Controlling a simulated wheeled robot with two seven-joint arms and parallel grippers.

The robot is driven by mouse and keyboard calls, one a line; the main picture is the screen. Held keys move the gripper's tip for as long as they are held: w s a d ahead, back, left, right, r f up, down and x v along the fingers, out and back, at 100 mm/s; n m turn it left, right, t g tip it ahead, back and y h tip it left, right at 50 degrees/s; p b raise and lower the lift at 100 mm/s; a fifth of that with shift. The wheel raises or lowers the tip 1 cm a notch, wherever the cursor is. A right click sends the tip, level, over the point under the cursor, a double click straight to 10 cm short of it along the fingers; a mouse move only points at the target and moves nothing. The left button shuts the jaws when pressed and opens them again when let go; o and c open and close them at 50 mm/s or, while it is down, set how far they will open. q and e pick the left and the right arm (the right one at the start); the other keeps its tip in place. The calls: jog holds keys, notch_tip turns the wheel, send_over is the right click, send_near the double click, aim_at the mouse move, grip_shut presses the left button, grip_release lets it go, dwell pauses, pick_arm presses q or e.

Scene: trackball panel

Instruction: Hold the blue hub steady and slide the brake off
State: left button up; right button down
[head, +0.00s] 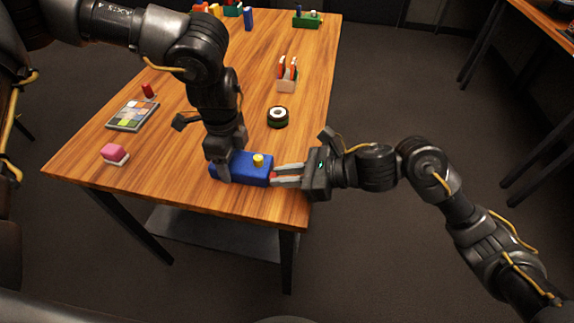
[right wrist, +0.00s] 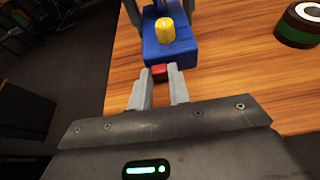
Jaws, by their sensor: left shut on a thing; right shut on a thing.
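The blue hub (head: 256,171) is a blue block with a yellow knob (head: 258,160) on top, lying near the table's front right edge. It also shows in the right wrist view (right wrist: 182,53). My left gripper (head: 222,172) reaches down from above and is shut on the left part of the hub. My right gripper (head: 274,176) comes in level from the right and is shut on a small red piece, taken to be the brake (right wrist: 160,72), at the hub's end facing it. Most of the brake is hidden between the fingers, and whether it still touches the hub is unclear.
A black, green and white round thing (head: 277,117) stands behind the hub. A rack (head: 287,80), a tile panel (head: 132,115), a red piece (head: 148,90) and a pink-and-white block (head: 115,154) stand elsewhere on the wooden table (head: 180,120). Coloured blocks sit at the far end.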

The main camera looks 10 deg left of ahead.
pick_arm(q)
jog(key=shift+w, duration=0.1)
pick_arm(e)
jog(key=shift+s, duration=0.1)
jog(key=c, duration=1.3)
grip_release()
jog(key=v, duration=1.2)
pick_arm(q)
jog(key=o, duration=1.1)
jog(key=shift+o, duration=0.2)
